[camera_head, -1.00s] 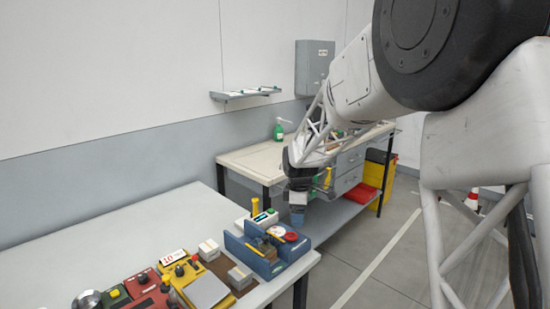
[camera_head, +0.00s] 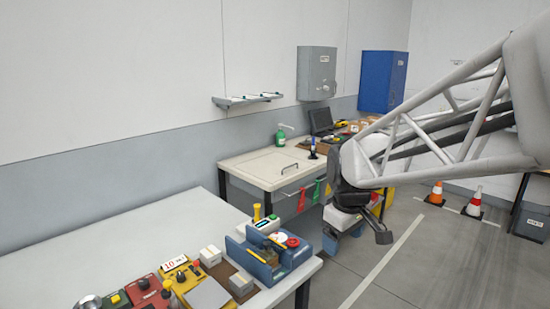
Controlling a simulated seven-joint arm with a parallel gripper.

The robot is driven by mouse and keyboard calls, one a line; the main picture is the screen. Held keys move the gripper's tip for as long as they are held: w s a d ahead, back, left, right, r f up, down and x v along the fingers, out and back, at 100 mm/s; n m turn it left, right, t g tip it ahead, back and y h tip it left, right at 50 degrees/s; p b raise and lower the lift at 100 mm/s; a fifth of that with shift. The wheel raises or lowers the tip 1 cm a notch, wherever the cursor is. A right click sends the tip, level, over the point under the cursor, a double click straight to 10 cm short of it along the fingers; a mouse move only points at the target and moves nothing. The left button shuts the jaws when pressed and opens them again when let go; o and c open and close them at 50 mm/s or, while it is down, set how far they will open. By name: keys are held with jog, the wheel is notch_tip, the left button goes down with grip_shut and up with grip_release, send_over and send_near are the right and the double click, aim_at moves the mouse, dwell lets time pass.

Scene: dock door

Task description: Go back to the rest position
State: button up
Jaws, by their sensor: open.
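My gripper (camera_head: 352,238) hangs at the end of my arm, to the right of the near table, in front of the far workbench. Its fingers are small and partly hidden at this angle. I see nothing held in it. The near table (camera_head: 120,235) stands at lower left, and the gripper is apart from it.
A blue tape-dispenser-like holder (camera_head: 268,258) sits at the near table's right corner, beside several small devices. The far workbench (camera_head: 250,166) carries a green bottle (camera_head: 280,138) and a laptop (camera_head: 322,122).

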jog(key=s+d+f+m+t, duration=0.1)
jog(key=s+d+m, duration=0.2)
jog(key=s, duration=1.8)
jog(key=m, duration=0.4)
jog(key=shift+d+f+m, duration=0.2)
jog(key=shift+f+m, duration=0.1)
jog(key=shift+m, duration=0.1)
